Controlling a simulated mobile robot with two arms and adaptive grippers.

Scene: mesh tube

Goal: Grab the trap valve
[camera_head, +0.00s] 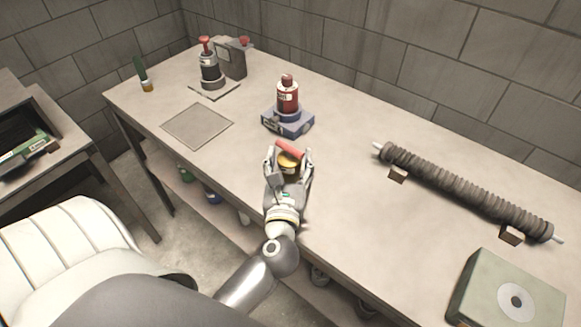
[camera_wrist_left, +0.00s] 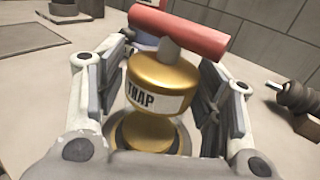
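The trap valve (camera_wrist_left: 158,88) is a brass body with a white label reading TRAP and a red bar handle on top. It stands upright near the front edge of the bench, and it shows small in the head view (camera_head: 289,163). My left gripper (camera_head: 289,168) is around it, one finger on each side. In the left wrist view the gripper (camera_wrist_left: 160,95) looks open, its pads close beside the brass body; firm contact cannot be made out. The valve's lower part is partly hidden by the gripper. My right gripper is not in view.
Behind the valve, a red bottle-like valve stands on a blue-grey base (camera_head: 288,122). A ribbed dark tube (camera_head: 465,185) lies on blocks at right, near a green box (camera_head: 505,292). A flat square plate (camera_head: 197,125) and a black-and-red device (camera_head: 210,68) are at left.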

